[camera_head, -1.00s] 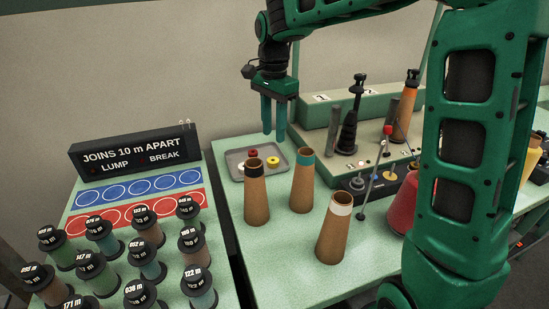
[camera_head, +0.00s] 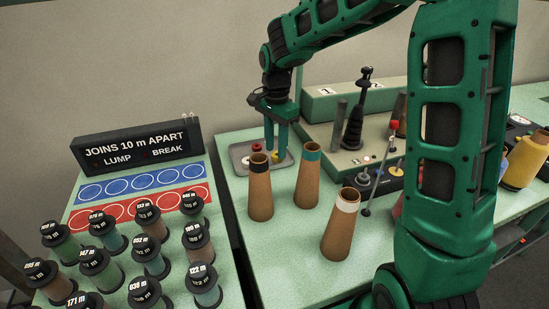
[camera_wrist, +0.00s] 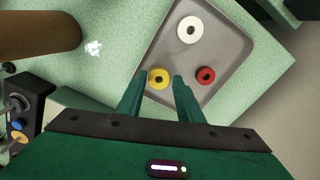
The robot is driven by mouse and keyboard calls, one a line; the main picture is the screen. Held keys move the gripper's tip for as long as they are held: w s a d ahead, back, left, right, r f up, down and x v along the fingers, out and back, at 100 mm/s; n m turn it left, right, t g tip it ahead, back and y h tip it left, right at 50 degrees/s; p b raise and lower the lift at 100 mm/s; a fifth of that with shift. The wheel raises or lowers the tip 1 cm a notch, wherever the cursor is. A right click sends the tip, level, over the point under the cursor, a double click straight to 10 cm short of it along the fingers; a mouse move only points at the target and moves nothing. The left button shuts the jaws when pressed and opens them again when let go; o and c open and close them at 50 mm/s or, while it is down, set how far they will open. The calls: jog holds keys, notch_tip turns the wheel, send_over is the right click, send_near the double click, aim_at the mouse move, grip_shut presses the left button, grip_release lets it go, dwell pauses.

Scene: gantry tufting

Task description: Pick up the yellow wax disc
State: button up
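The yellow wax disc (camera_wrist: 158,78) lies in a shallow grey tray (camera_wrist: 222,50), near one edge of it. In the wrist view it shows between the two green fingers of my gripper (camera_wrist: 162,80), closer to the left finger. The fingers are apart, with nothing visibly clamped. In the head view my gripper (camera_head: 276,158) points down over the tray, and its fingers hide most of the yellow disc. I cannot tell the exact height of the fingertips above the disc.
A red disc (camera_wrist: 205,75) and a white disc (camera_wrist: 190,30) share the tray. Brown cones stand in front of it, the nearest black-topped (camera_head: 260,190). A green machine (camera_head: 350,140) with upright spindles stands right of the tray. Spools (camera_head: 150,250) fill the left table.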

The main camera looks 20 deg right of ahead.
notch_tip(320, 180, down, 2)
jog(key=c, duration=0.7)
jog(key=shift+o, duration=0.2)
jog(key=shift+r, duration=0.1)
